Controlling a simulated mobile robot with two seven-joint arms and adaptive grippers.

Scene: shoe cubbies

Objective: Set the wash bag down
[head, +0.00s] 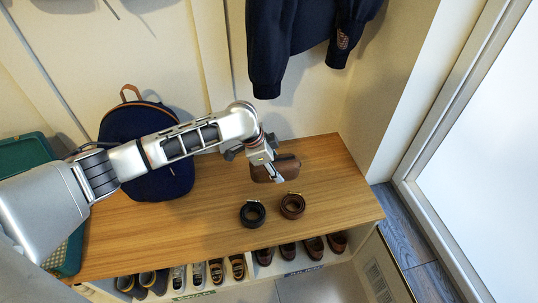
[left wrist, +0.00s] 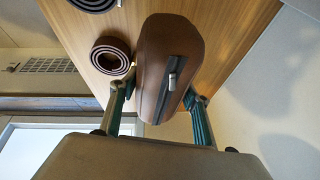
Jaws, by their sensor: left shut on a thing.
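The wash bag (head: 286,168) is a brown pouch at the right rear of the wooden bench top (head: 215,222). In the left wrist view the wash bag (left wrist: 170,65) shows a dark zip strip and a metal pull. My left gripper (head: 272,172) is shut on the wash bag, with one finger on each side of it in the left wrist view (left wrist: 160,115). The bag is at or just above the bench; I cannot tell whether it touches the wood. My right gripper is not in view.
A black coiled belt (head: 253,213) and a brown coiled belt (head: 292,205) lie in front of the bag. A navy backpack (head: 165,183) stands on the left. A dark jacket (head: 300,40) hangs above. Shoes (head: 312,247) fill the cubbies below. The bench's right end is clear.

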